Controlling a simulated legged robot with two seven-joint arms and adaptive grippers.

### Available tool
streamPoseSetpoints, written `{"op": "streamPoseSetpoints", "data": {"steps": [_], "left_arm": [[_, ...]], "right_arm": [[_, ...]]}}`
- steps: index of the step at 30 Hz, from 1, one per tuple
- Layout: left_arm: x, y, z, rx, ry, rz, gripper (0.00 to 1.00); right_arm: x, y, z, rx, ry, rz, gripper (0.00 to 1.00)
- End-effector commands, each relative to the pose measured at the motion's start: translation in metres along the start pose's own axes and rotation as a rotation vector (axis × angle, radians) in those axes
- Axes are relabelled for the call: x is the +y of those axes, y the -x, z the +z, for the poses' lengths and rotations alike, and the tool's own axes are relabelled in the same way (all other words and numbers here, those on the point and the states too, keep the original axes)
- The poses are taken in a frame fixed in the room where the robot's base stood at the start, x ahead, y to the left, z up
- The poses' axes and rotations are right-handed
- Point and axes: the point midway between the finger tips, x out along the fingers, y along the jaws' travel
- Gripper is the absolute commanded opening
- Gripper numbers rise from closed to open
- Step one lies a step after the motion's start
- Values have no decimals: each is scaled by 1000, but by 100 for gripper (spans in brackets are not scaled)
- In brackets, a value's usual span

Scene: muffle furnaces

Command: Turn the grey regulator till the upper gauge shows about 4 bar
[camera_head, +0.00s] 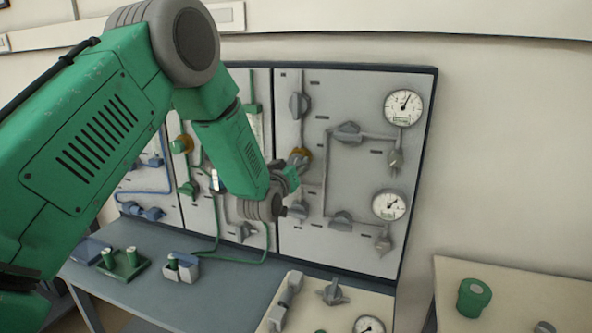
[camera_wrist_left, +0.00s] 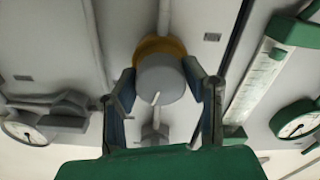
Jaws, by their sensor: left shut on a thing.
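The grey regulator (camera_head: 300,154) with its orange-brown collar is on the right panel, partly hidden by my left gripper (camera_head: 291,176). In the left wrist view, the round grey knob (camera_wrist_left: 160,80) sits between my two fingers (camera_wrist_left: 162,95), which are shut on its sides; a white mark on its face points down and slightly left. The upper gauge (camera_head: 404,107) is at the panel's top right, its needle pointing up and a little right; its numbers are too small to read. My right gripper is not in view.
A lower gauge (camera_head: 389,205) and several grey valves surround the regulator. A green knob (camera_head: 181,145) is on the panel to the left. Below, the bench (camera_head: 225,301) holds a green tray (camera_head: 124,270) of small cylinders. A pale table (camera_head: 520,290) stands right.

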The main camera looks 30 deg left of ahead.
Motion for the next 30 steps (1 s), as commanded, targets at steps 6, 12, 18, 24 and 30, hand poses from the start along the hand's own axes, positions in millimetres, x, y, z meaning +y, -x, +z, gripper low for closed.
{"op": "streamPoseSetpoints", "data": {"steps": [6, 12, 18, 24, 30], "left_arm": [[-1, 0, 0, -3, -4, -3, 50], [-1, 0, 0, -2, -4, -2, 60], [0, 3, 0, -2, -4, -2, 60], [-1, 31, 0, -4, -4, -2, 60], [-2, 75, 2, -6, -4, -3, 60]], "right_arm": [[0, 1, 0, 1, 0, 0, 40], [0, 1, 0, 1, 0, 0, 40], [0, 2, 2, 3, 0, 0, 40], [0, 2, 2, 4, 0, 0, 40], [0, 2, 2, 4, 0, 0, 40]]}}
